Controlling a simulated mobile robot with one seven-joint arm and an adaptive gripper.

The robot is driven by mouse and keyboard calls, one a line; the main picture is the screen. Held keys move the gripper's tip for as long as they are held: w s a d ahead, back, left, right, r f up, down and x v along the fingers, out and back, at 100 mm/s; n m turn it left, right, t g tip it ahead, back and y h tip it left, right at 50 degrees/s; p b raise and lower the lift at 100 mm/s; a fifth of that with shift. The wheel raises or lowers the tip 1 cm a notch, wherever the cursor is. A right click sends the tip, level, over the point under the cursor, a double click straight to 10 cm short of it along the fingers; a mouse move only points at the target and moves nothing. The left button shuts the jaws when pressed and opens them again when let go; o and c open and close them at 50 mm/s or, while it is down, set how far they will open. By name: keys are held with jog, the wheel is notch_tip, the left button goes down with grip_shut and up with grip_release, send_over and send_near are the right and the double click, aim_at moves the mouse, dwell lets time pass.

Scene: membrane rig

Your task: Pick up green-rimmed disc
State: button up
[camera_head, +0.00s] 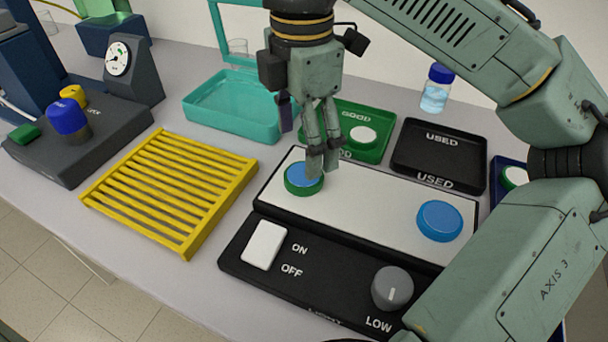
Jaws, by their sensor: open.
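The green-rimmed disc (303,181) has a blue top and a green edge. It lies on the left part of the white plate (365,200) of the black light-box unit. My gripper (322,165) points down just above and behind the disc's right side, its fingertips overlapping the disc's upper right edge in the picture. The jaws are open and nothing shows between them. Whether a fingertip touches the disc I cannot tell. An all-blue disc (440,221) lies on the right part of the white plate.
A green GOOD tray (375,110) with a white disc and an empty black USED tray (440,155) stand behind the plate. A teal box (235,108), a yellow rack (170,190) and a gauge unit (130,70) are left. A blue-capped bottle (436,90) stands behind.

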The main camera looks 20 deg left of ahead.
aim_at(304, 178)
jog(key=f, duration=0.3)
jog(key=shift+d+f, duration=0.35)
jog(key=shift+d, duration=0.05)
jog(key=shift+s+f, duration=0.1)
jog(key=shift+f, duration=0.5)
jog(key=shift+c, duration=0.3)
jog(key=c, duration=1.1)
